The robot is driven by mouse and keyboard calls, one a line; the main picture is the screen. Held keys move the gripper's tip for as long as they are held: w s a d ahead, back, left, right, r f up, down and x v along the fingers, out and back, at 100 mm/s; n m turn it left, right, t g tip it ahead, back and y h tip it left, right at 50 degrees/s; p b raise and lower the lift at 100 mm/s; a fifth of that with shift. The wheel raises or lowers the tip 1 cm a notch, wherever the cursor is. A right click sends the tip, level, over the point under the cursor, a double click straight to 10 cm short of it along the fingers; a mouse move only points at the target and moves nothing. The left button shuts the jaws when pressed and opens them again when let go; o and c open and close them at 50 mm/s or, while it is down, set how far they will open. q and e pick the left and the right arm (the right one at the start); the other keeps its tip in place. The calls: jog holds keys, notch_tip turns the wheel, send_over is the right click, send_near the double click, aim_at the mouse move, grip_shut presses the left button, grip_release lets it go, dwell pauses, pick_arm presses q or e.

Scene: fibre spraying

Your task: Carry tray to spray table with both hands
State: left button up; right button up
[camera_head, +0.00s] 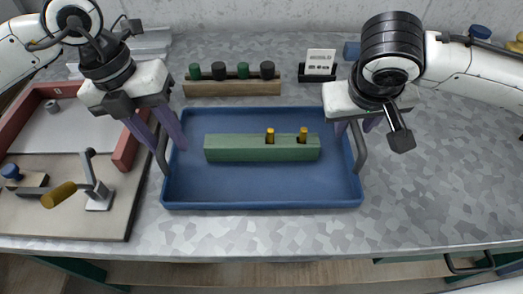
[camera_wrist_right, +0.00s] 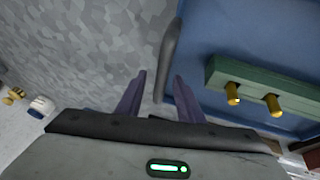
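The blue tray (camera_head: 250,195) lies on the grey speckled worktop, with a grey handle at each end. In it sits a green block (camera_head: 235,150) with two brass-coloured pegs; this block also shows in the right wrist view (camera_wrist_right: 255,90). My left gripper (camera_head: 162,134) is open, its purple fingers on either side of the left handle (camera_head: 162,155). My right gripper (camera_head: 357,127) is open at the right handle (camera_head: 360,150). In the right wrist view its fingers (camera_wrist_right: 158,97) stand apart with the handle (camera_wrist_right: 169,55) between them. I cannot identify the spray table.
Behind the tray stand a wooden rack (camera_head: 232,88) with green and black knobs and a black card holder (camera_head: 317,76). The worktop right of the tray (camera_head: 450,190) is clear.

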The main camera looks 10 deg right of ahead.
pick_arm(q)
grip_shut()
pick_arm(e)
grip_shut()
pick_arm(q)
jog(key=shift+r, duration=0.1)
pick_arm(e)
jog(key=shift+w+r, duration=0.1)
dwell(1.1)
